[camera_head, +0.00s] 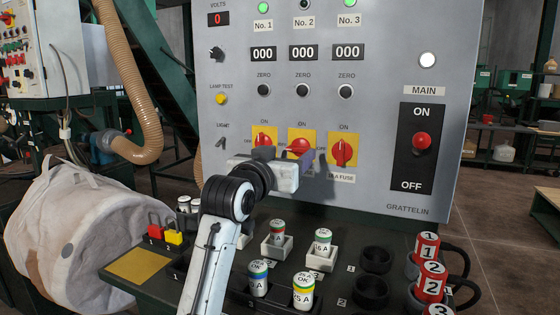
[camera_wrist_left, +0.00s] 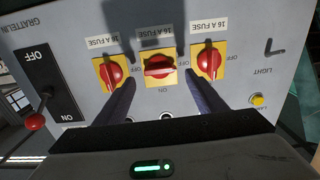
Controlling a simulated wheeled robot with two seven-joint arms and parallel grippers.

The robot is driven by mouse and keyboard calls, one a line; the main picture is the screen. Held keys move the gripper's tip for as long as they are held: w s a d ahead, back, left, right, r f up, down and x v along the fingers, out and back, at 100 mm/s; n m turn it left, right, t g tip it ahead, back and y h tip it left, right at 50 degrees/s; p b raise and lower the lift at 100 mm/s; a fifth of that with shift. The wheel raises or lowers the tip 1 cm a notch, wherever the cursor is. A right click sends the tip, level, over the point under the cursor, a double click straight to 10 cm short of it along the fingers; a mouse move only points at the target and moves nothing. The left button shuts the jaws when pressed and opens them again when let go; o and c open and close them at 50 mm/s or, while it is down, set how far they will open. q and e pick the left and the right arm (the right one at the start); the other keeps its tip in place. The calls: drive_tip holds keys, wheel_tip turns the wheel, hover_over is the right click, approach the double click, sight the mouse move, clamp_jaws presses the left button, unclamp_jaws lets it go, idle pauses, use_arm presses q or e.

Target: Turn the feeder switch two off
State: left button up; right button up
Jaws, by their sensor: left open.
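Feeder switch two (camera_head: 300,146) is the middle red knob on a yellow plate. It also shows in the left wrist view (camera_wrist_left: 160,68), which is upside down. Its handle lies level, in line with the OFF mark at its side. Switch one (camera_head: 264,138) and switch three (camera_head: 343,152) have roughly upright handles, in line with ON. My left gripper (camera_head: 286,156) is open in front of the middle switch. In the left wrist view its fingers (camera_wrist_left: 162,84) stand either side of that knob; contact cannot be told. My right gripper is not in view.
The grey panel (camera_head: 380,195) carries a red MAIN switch (camera_head: 421,141) at right. Below, a dark bench holds fuses in white holders (camera_head: 277,246), red numbered cylinders (camera_head: 432,281) and padlocks (camera_head: 174,237). A pale bag (camera_head: 65,240) is at left.

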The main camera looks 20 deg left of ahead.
use_arm(q)
drive_tip(key=s, duration=0.6)
drive_tip(key=shift+a, duration=0.1)
drive_tip(key=shift+w, duration=0.1)
